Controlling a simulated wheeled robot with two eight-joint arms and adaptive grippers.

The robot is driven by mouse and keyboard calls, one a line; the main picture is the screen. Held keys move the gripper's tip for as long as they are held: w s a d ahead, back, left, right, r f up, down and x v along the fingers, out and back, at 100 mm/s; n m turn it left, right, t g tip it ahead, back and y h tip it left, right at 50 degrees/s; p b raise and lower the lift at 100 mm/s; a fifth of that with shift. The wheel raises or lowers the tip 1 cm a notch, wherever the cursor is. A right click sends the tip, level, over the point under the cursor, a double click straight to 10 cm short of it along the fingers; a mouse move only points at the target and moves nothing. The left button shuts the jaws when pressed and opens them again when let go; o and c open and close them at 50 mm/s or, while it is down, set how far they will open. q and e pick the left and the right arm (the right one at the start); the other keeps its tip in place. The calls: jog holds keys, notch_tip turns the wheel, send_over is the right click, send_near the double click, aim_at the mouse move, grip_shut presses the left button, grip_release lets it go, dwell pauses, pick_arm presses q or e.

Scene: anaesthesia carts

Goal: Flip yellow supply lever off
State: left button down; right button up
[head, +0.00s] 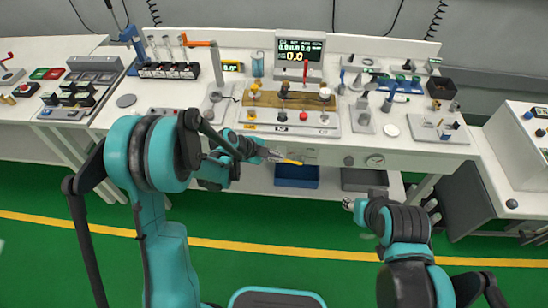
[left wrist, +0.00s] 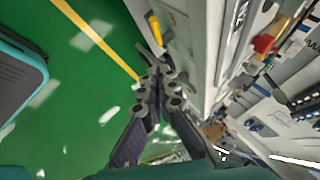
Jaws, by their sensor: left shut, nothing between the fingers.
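The yellow supply lever (head: 291,161) sits on the front panel of the middle bench, below the console with knobs. In the left wrist view the yellow lever (left wrist: 155,28) shows near the top, just beyond my fingertips. My left gripper (head: 270,155) is shut and empty, with its tips close to the left end of the lever. It also shows in the left wrist view (left wrist: 154,62). I cannot tell whether it touches the lever. My right gripper (head: 350,203) is low in front of the bench, away from the lever; its jaw state is too small to tell.
A pressure gauge (head: 375,160) is on the front panel to the right of the lever. A blue bin (head: 297,176) and a grey bin (head: 364,180) sit on the shelf below. The console (head: 290,118) stands above. The green floor (head: 300,222) in front is clear.

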aim_at(291, 162)
pick_arm(q)
jog(key=b+x, duration=0.1)
jog(key=x, duration=0.2)
jog(key=a+b+x, duration=0.1)
jog(key=x, duration=0.2)
jog(key=w+f+b+x, duration=0.1)
jog(key=x, duration=0.2)
jog(key=shift+a, duration=0.35)
jog(key=shift+w+f, duration=0.25)
jog(key=shift+f, duration=0.15)
jog(key=shift+a, duration=0.1)
jog(key=f+b, duration=0.1)
jog(key=a+f+b, duration=0.1)
jog(key=b, duration=0.1)
jog(key=shift+f, duration=0.1)
